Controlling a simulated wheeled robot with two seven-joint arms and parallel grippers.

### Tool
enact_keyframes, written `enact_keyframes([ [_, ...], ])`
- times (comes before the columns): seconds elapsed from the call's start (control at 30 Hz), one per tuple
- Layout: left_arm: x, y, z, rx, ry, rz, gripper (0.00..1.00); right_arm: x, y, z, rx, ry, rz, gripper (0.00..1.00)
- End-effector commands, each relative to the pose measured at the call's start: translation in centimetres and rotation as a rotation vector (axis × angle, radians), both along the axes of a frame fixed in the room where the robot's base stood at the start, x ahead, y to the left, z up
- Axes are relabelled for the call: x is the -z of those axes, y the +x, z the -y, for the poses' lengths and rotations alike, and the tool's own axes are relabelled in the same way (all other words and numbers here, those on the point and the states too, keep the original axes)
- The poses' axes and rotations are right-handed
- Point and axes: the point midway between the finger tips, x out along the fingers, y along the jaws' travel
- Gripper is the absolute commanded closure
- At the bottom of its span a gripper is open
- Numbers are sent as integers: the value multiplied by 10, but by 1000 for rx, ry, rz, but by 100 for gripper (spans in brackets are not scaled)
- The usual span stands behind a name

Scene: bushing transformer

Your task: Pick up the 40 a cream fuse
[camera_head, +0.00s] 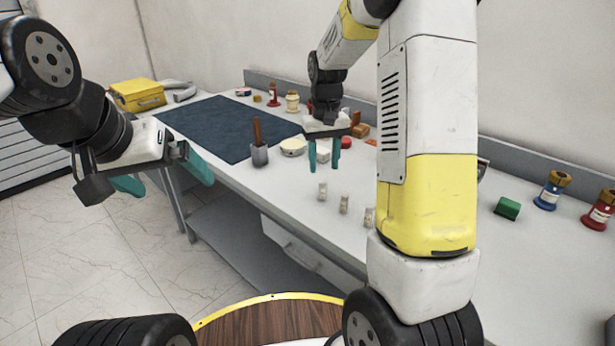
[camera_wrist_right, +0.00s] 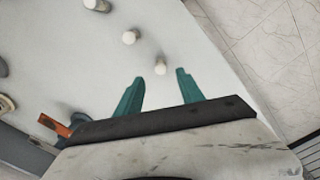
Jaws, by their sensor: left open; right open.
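Several small cream fuses stand on the grey-white table near its front edge. In the head view they form a row: a near-left one (camera_head: 322,191), a middle one (camera_head: 344,204) and one (camera_head: 369,217) partly hidden by my right arm. Their ratings are too small to read. My right gripper (camera_head: 323,170) is open and empty above the table, close to the left fuse. In the right wrist view a fuse (camera_wrist_right: 160,67) lies just beyond the gap between the open fingertips (camera_wrist_right: 160,77). My left gripper (camera_head: 164,180) is open and empty, off the table's left front edge.
A dark blue mat (camera_head: 215,125) covers the left part of the table. A grey holder with a brown handle (camera_head: 258,145) and a round cream piece (camera_head: 293,147) stand near its edge. A green block (camera_head: 507,208) and bushings (camera_head: 552,190) are at the right.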

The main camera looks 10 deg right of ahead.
Motion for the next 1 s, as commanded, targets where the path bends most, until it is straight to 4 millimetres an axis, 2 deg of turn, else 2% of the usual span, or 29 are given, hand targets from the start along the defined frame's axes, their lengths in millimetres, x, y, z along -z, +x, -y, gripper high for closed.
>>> enact_keyframes([
  [0.4,0,0,0,0,0,0,0,57,3,-2,0,1,-3,55],
  [0.53,0,0,0,0,0,0,0,65,3,-2,0,1,0,55],
  [0.73,0,0,0,0,0,0,0,65,3,-2,0,1,0,55],
  [0.77,0,0,0,0,0,0,0,65,3,-2,0,1,0,57],
  [0.9,0,0,0,0,0,0,0,65,3,-2,0,1,0,84],
  [1.0,0,0,0,0,0,0,0,65,3,-2,0,1,0,100],
])
